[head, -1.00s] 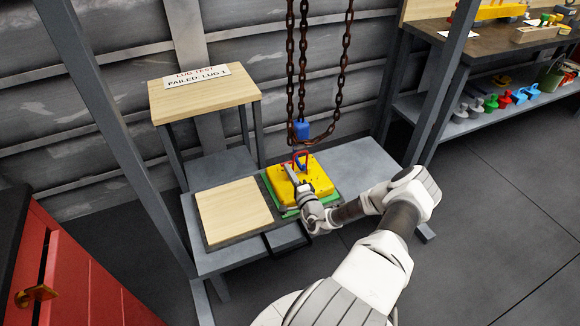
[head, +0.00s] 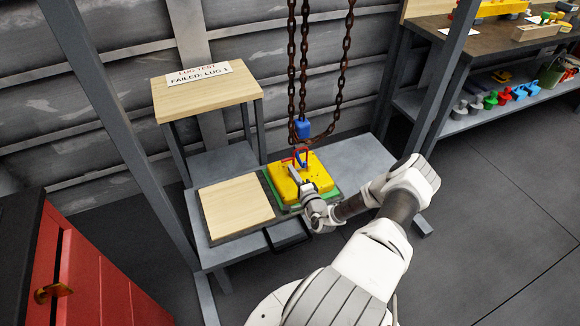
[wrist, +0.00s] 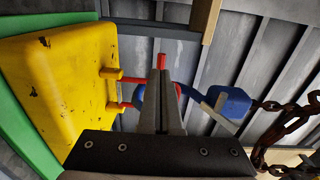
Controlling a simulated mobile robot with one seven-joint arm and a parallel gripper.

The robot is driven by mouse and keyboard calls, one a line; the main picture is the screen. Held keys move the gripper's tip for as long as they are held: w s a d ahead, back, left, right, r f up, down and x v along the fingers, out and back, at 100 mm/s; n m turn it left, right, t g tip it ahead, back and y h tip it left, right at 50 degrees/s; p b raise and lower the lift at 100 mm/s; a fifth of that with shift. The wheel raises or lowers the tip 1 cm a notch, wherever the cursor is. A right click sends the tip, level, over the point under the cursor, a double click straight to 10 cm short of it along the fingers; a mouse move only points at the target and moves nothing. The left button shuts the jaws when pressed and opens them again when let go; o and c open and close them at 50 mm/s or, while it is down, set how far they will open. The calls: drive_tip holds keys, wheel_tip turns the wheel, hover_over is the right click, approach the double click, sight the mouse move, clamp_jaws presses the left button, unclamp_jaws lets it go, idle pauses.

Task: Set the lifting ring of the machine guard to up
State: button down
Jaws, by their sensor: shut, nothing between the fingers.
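The machine guard is a yellow block (head: 316,178) on a green base, and it fills the left of the wrist view (wrist: 55,85). Its red lifting ring (head: 302,150) is at the guard's top. In the wrist view, red bars of the ring (wrist: 137,79) run from two yellow lugs away from the yellow face, partly hidden behind my fingers. My gripper (head: 293,171) is over the guard beside the ring. Its fingers (wrist: 163,76) are shut and empty, overlapping the ring in view; I cannot tell if they touch. The ring's exact tilt is unclear.
A blue hook block (head: 302,127) hangs on rusty chains (head: 303,65) close behind the ring; it also shows in the wrist view (wrist: 229,102). A bare wooden board (head: 236,207) lies left of the guard. A wooden stand (head: 205,95) with a sign is behind.

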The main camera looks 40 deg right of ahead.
drive_tip(key=p+v, duration=0.2)
drive_tip(key=v, duration=1.2)
drive_tip(key=shift+s+a, duration=0.15)
drive_tip(key=shift+s, duration=0.25)
